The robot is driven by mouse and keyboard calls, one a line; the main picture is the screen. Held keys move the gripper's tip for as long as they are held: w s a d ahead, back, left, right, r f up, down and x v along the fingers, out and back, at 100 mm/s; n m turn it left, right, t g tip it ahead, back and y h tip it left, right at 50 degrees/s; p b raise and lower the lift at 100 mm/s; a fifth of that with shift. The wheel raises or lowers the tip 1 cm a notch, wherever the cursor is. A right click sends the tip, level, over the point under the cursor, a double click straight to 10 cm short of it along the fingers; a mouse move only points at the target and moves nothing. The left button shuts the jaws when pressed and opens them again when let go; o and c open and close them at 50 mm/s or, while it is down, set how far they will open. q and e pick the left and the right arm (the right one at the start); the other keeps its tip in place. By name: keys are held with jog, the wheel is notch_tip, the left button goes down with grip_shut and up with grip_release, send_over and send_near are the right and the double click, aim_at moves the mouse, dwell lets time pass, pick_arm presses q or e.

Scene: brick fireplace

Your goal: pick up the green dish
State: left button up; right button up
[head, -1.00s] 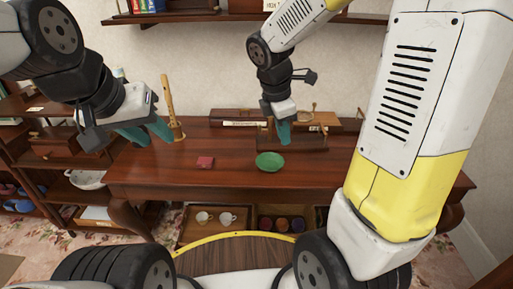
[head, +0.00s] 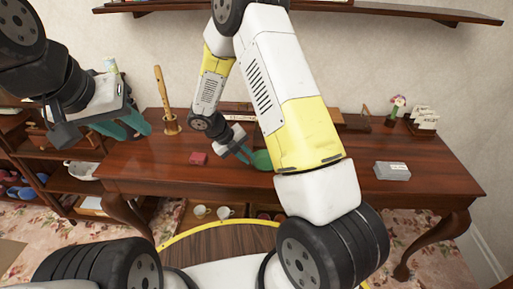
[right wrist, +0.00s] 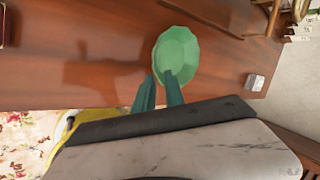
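The green dish (head: 262,160) sits on the wooden table (head: 235,182), partly hidden behind my right arm in the head view. The right wrist view shows it as a shallow faceted bowl (right wrist: 178,48). My right gripper (head: 246,154) is open at the dish's left side. In the right wrist view its two teal fingers (right wrist: 158,88) are apart; one overlaps the dish's near rim and the other is outside it. I cannot tell whether they touch it. My left gripper (head: 128,126) is open and empty, raised over the table's left end.
A wooden flute on a stand (head: 163,100) is at the back left. A grey box (head: 392,171) and a flower pot (head: 396,112) are on the right. The table's front middle is clear.

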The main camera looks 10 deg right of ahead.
aim_at(253, 170)
jog(key=x, duration=0.4)
jog(key=shift+d+f, duration=0.1)
jog(key=shift+f, duration=0.2)
grip_shut()
jog(key=shift+r, duration=0.15)
dwell(1.2)
